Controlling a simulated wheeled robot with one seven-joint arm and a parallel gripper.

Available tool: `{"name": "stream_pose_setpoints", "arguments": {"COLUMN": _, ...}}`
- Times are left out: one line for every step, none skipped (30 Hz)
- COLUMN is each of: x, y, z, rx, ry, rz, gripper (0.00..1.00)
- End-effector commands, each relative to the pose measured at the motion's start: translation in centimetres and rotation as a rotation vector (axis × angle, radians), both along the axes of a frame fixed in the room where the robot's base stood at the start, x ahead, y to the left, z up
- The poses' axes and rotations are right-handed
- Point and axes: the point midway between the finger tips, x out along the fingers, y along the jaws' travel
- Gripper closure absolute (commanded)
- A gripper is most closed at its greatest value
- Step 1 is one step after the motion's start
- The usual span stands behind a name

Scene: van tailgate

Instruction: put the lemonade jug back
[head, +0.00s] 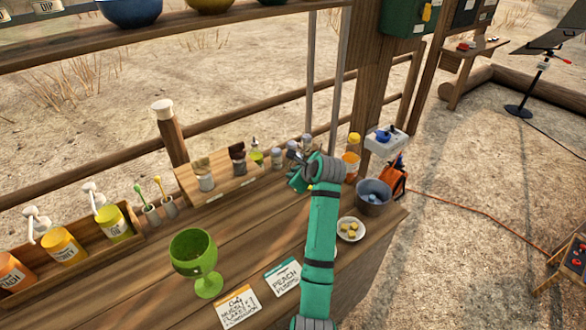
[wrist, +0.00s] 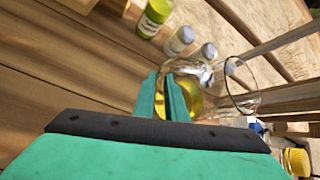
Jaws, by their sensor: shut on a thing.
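The lemonade jug (wrist: 197,103) is clear glass with yellow liquid inside. In the wrist view it is just beyond my gripper (wrist: 163,85), whose two teal fingers are close together at its near side. My gripper is shut on the jug, though the exact contact is partly hidden by the fingers. The jug's round open rim shows at right in the wrist view. In the head view my gripper (head: 297,182) is over the back of the wooden counter, and my arm hides most or all of the jug.
A spice rack (head: 222,184) with several small bottles stands left of my gripper. A yellow-capped bottle (head: 351,160), grey bucket (head: 374,193) and plate (head: 350,229) are to the right. A green goblet (head: 195,258) stands front left. Upright posts rise behind.

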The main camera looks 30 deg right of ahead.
Motion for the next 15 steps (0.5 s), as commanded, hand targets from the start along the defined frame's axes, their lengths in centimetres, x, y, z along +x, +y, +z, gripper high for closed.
{"name": "stream_pose_setpoints", "arguments": {"x": 0.01, "y": -0.2, "z": 0.05, "rx": -0.005, "ry": -0.008, "rz": -0.002, "gripper": 1.0}}
{"name": "stream_pose_setpoints", "arguments": {"x": 0.06, "y": -0.11, "z": -0.04, "rx": -0.006, "ry": -0.009, "rz": -0.001, "gripper": 1.0}}
{"name": "stream_pose_setpoints", "arguments": {"x": 0.09, "y": -0.08, "z": -0.09, "rx": -0.006, "ry": -0.009, "rz": -0.001, "gripper": 1.0}}
{"name": "stream_pose_setpoints", "arguments": {"x": 0.1, "y": -0.07, "z": -0.09, "rx": -0.006, "ry": -0.009, "rz": -0.001, "gripper": 1.0}}
{"name": "stream_pose_setpoints", "arguments": {"x": 0.11, "y": -0.06, "z": -0.07, "rx": -0.006, "ry": -0.008, "rz": 0.0, "gripper": 1.0}}
{"name": "stream_pose_setpoints", "arguments": {"x": 0.16, "y": 0.03, "z": -0.07, "rx": -0.006, "ry": -0.009, "rz": 0.001, "gripper": 1.0}}
{"name": "stream_pose_setpoints", "arguments": {"x": 0.18, "y": 0.07, "z": -0.06, "rx": -0.005, "ry": -0.009, "rz": 0.001, "gripper": 1.0}}
{"name": "stream_pose_setpoints", "arguments": {"x": 0.19, "y": 0.1, "z": -0.06, "rx": -0.006, "ry": -0.008, "rz": 0.002, "gripper": 1.0}}
{"name": "stream_pose_setpoints", "arguments": {"x": 0.1, "y": 0.19, "z": -0.49, "rx": -0.001, "ry": 0.0, "rz": 0.002, "gripper": 0.82}}
{"name": "stream_pose_setpoints", "arguments": {"x": 0.11, "y": 0.2, "z": -0.49, "rx": 0.0, "ry": -0.001, "rz": 0.003, "gripper": 0.74}}
{"name": "stream_pose_setpoints", "arguments": {"x": 0.11, "y": 0.2, "z": -0.48, "rx": 0.0, "ry": -0.001, "rz": 0.003, "gripper": 0.7}}
{"name": "stream_pose_setpoints", "arguments": {"x": 0.11, "y": 0.2, "z": -0.48, "rx": 0.0, "ry": -0.001, "rz": 0.003, "gripper": 0.7}}
{"name": "stream_pose_setpoints", "arguments": {"x": 0.11, "y": 0.19, "z": -0.48, "rx": 0.0, "ry": -0.001, "rz": 0.003, "gripper": 0.7}}
{"name": "stream_pose_setpoints", "arguments": {"x": 0.1, "y": 0.19, "z": -0.48, "rx": 0.0, "ry": -0.001, "rz": 0.003, "gripper": 0.7}}
{"name": "stream_pose_setpoints", "arguments": {"x": 0.11, "y": 0.2, "z": -0.47, "rx": -0.001, "ry": -0.002, "rz": 0.002, "gripper": 0.7}}
